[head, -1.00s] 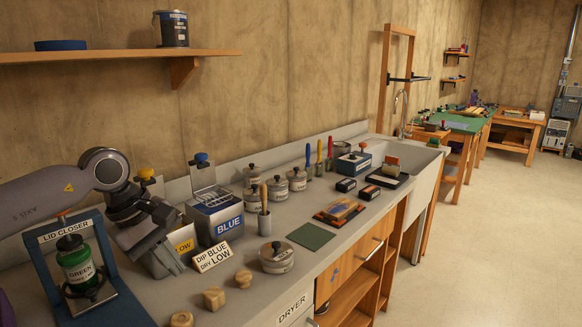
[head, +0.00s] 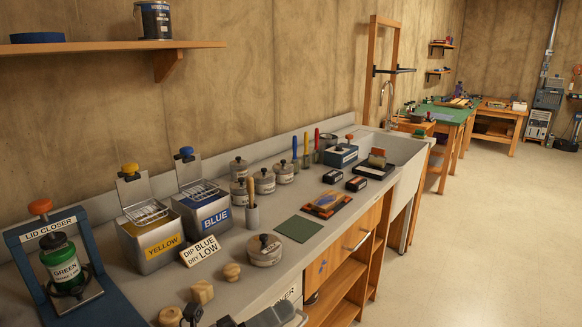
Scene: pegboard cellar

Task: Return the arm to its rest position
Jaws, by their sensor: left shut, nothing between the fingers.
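My right gripper is not in view.
The grey counter (head: 226,296) carries a lid closer (head: 18,241) with a green jar (head: 64,268), a sign (head: 200,250), several wooden knobs, a round lidded tin (head: 264,255) and a green mat (head: 299,229). The floor (head: 465,230) at right is clear.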

